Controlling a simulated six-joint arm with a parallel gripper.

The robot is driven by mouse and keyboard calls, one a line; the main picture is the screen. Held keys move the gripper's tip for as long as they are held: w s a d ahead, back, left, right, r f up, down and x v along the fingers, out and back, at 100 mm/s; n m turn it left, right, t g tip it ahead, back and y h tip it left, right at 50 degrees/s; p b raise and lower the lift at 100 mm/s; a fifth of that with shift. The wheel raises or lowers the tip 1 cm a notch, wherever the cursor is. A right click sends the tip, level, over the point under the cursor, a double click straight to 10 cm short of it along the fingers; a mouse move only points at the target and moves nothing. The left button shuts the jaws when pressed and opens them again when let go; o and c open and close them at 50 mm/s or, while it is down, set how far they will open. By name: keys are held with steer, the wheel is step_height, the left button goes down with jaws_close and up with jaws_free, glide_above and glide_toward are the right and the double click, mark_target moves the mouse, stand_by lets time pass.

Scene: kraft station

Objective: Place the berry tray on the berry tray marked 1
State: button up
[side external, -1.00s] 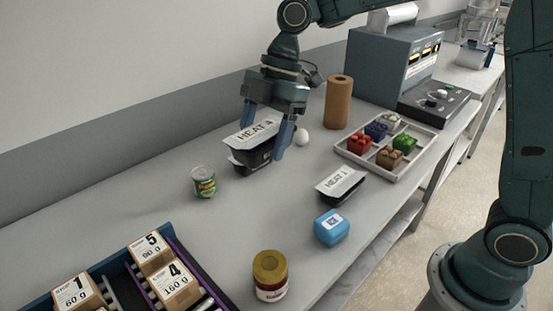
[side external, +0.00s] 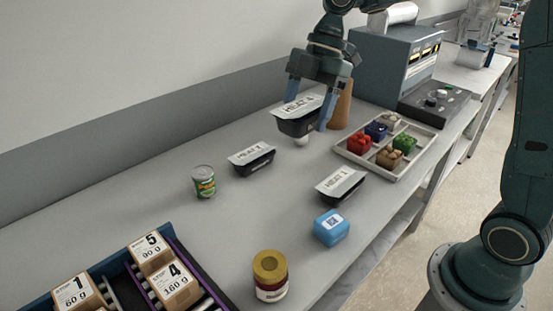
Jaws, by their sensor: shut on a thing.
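My gripper (side external: 307,107) is shut on a black tray with a white printed lid (side external: 296,120) and holds it above the table. Its label starts with HEAT; the last mark looks like a 4 but is not certain. A like tray marked HEAT 1 (side external: 342,184) rests on the table to the right of and nearer than the held one. Another like tray (side external: 252,158) rests on the table to the left of the held one; its last mark is too small to read surely. No berries can be made out.
A white egg-like object (side external: 302,140) lies below the held tray. A brown cylinder (side external: 341,104) stands behind it. A sectioned tray of coloured blocks (side external: 410,164), a can (side external: 203,181), a blue box (side external: 331,228) and a yellow-lidded jar (side external: 270,276) stand around.

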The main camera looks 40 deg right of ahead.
step_height(320, 180, up, 2)
glide_above(338, 185)
steer(key=d, duration=0.2)
steer(key=shift+a+r, duration=0.15)
steer(key=shift+a, duration=0.05)
step_height(338, 185, down, 16)
steer(key=shift+r, duration=0.1)
stand_by(0.6)
steer(key=shift+f, duration=2.1)
steer(key=shift+f, duration=0.15)
steer(key=o, duration=1.1)
steer(key=shift+c, duration=0.2)
